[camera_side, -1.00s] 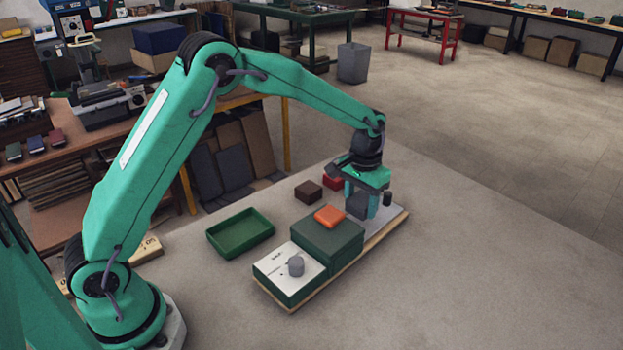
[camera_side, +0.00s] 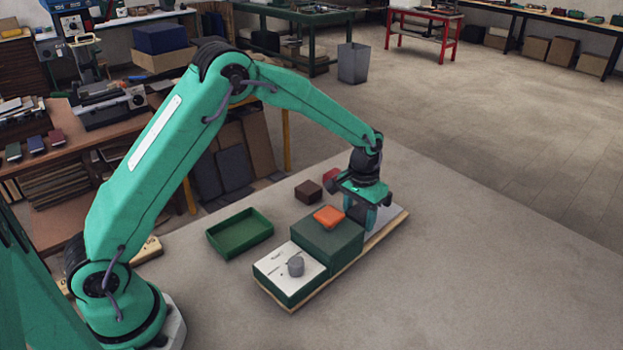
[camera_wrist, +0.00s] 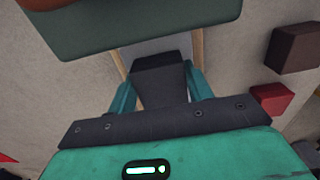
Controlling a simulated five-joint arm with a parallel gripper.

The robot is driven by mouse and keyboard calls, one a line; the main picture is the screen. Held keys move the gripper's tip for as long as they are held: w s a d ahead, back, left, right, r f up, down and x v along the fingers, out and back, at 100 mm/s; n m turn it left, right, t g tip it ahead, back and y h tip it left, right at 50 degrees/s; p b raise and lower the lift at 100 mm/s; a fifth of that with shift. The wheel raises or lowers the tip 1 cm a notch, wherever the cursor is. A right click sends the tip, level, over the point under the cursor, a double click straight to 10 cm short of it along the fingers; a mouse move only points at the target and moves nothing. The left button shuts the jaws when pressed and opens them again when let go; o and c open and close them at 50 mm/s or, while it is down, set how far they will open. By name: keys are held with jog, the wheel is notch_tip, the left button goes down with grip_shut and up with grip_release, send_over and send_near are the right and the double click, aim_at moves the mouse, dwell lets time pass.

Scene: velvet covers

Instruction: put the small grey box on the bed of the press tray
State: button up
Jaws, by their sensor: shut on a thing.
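The small grey box (camera_side: 355,210) is dark grey and sits between the fingers of my gripper (camera_side: 366,216). In the wrist view the box (camera_wrist: 160,72) fills the space between the two green fingers, and my gripper (camera_wrist: 161,90) is shut on it. The press tray's pale grey bed (camera_side: 393,217) lies on a wooden base, right of the green press block (camera_side: 328,244). The box is low over the bed, close beside the block. I cannot tell whether its underside touches the bed. The bed also shows behind the box in the wrist view (camera_wrist: 153,48).
An orange pad (camera_side: 328,216) lies on the green block. A white panel (camera_side: 284,262) with a grey knob (camera_side: 296,266) is in front. A green tray (camera_side: 240,234), a brown block (camera_side: 308,192) and a red block (camera_side: 331,176) stand nearby. The table's right side is clear.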

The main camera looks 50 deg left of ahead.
aim_at(359, 213)
jog(key=shift+f, duration=0.1)
jog(key=o, duration=1)
jog(key=shift+c, duration=0.2)
notch_tip(359, 213, up, 12)
dwell(0.5)
